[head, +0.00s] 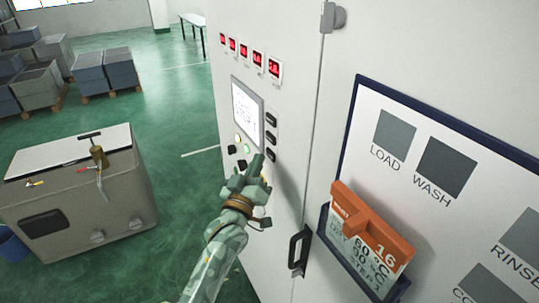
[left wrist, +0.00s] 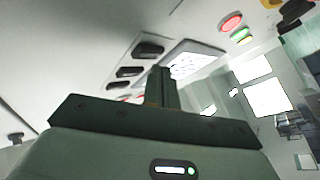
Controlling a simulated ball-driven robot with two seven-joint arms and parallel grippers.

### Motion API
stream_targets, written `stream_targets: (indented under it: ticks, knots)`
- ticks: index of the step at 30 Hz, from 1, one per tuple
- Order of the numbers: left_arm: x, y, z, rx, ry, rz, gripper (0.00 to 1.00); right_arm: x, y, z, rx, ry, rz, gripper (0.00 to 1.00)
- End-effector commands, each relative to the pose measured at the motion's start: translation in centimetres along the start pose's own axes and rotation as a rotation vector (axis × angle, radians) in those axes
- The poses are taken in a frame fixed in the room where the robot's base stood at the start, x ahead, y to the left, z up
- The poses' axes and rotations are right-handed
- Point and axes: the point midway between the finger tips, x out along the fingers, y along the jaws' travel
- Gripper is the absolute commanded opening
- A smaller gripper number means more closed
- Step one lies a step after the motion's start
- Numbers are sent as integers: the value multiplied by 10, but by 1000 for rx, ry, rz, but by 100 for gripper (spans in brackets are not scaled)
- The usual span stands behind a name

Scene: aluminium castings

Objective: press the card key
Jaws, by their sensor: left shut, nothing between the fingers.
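The control panel is on the pale cabinet, with a lit screen (head: 246,113) and several keys. Black keys (head: 271,118) stand in a column right of the screen; they also show in the left wrist view (left wrist: 148,48). A green key (head: 247,150) and a black key (head: 232,149) sit below the screen. I cannot read any key's label, so I cannot tell which is the card key. My left gripper (head: 258,160) is shut and empty, its tips in front of the panel near the lowest black key. I cannot tell whether they touch. My right gripper is not in view.
Red number displays (head: 247,54) run above the screen. A black door handle (head: 299,249) and an orange card marked 16 (head: 372,226) in a holder are to the right. A grey box-shaped unit (head: 80,205) stands on the green floor at left.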

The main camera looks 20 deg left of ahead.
Motion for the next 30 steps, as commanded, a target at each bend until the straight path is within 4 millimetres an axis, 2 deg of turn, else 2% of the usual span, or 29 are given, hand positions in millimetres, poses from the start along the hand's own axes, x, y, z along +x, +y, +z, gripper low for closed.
stream_targets:
  ticks: [30]
  knots:
    - [9, 6, 6, -1, 0, 0, 0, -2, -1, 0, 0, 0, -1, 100]
